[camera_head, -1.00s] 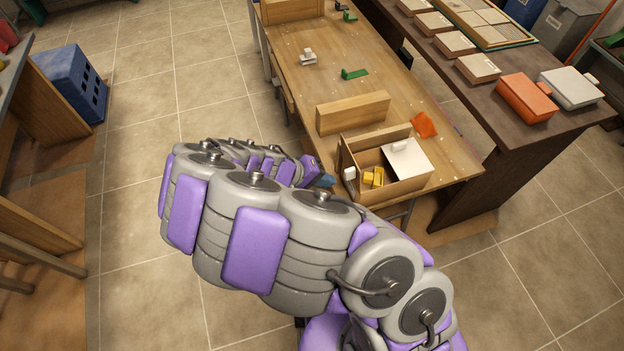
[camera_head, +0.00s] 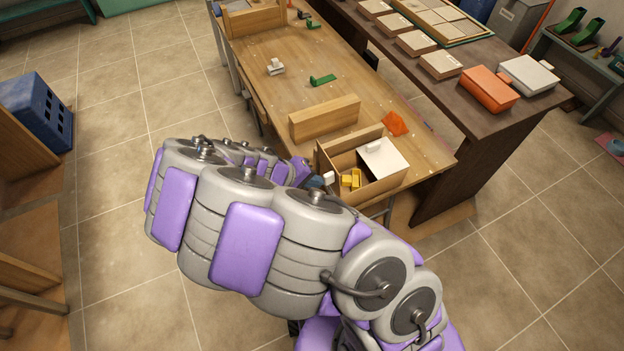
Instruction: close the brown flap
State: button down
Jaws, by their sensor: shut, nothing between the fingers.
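An open-topped brown wooden box (camera_head: 384,190) stands at the near end of the work table. Its brown flap seems to be the thin upright panel (camera_head: 322,160) on the left side, with a small white knob (camera_head: 329,178) at its near end; its exact angle is hard to tell. A white panel (camera_head: 383,158) covers the right part of the box, and a yellow object (camera_head: 351,179) sits inside. My gripper (camera_head: 317,182) shows only as a small bluish tip beside the knob, just left of the box. It is shut and empty. My arm hides the rest; contact cannot be told.
A wooden block (camera_head: 325,118) stands on the table (camera_head: 290,80) behind the box. An orange piece (camera_head: 395,123) lies right of it, and green (camera_head: 323,80) and white (camera_head: 275,67) pieces lie farther back. Open tiled floor (camera_head: 110,200) lies left of the table.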

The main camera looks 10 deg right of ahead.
aim_at(332, 173)
jog(key=d+r+y+p, duration=0.1)
jog(key=p, duration=0.1)
jog(key=d+r+g+y+p, duration=0.1)
jog(key=d+p, duration=0.1)
jog(key=shift+w+y, duration=0.2)
jog(key=shift+y, duration=0.2)
jog(key=p, duration=0.1)
jog(key=d+y, duration=0.1)
jog(key=p, duration=0.1)
jog(key=shift+w+d+r+y+p, duration=0.2)
jog(key=shift+w+r+y+p, duration=0.05)
jog(key=shift+y+p, duration=0.05)
jog(key=d+y+p, duration=0.1)
jog(key=d+g+y+p, duration=0.1)
jog(key=p, duration=0.1)
jog(key=shift+w+d, duration=0.3)
jog(key=w+d+f+g+y+b, duration=0.2)
jog(key=d+f+y+b, duration=0.3)
jog(key=d+y+b, duration=0.4)
jog(key=shift+w+d+f+g+y+b, duration=0.3)
jog(key=shift+y+b, duration=0.5)
jog(key=shift+b, duration=0.25)
jog(key=shift+r, duration=0.2)
